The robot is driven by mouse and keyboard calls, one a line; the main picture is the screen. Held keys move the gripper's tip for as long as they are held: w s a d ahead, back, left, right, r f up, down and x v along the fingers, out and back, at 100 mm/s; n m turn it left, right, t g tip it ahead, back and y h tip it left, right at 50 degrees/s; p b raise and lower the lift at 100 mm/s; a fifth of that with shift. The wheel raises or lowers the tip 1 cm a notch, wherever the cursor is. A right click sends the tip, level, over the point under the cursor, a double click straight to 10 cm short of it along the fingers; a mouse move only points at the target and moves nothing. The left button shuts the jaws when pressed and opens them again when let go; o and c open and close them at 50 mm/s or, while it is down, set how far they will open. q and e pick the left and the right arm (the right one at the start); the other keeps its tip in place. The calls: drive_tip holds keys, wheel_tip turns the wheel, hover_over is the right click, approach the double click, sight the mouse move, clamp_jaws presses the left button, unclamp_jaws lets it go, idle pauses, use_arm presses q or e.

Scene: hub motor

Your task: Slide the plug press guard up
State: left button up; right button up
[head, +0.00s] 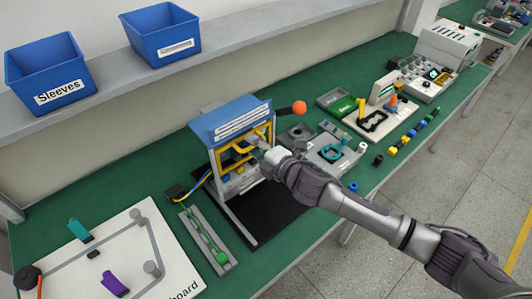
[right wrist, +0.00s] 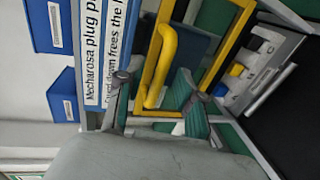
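The plug press (head: 230,122) stands on the green bench with a blue labelled top. Its yellow guard (head: 238,160) is a frame with a bar handle, sitting below the blue top at the press front. In the right wrist view the guard (right wrist: 208,75) appears sideways, with its yellow handle (right wrist: 166,62) close to the fingers. My right gripper (head: 260,146) is at the guard's front. In the right wrist view its teal-padded fingers (right wrist: 160,108) are apart, with the handle's near end between them; contact is unclear. My left gripper is out of view.
A lever with an orange ball (head: 299,107) sticks out at the press's right. A board (head: 130,255) and a grey tray (head: 208,240) lie to the left. Fixtures and small coloured parts fill the right bench. Blue bins (head: 50,75) stand on the shelf behind.

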drive_tip(key=v, duration=1.1)
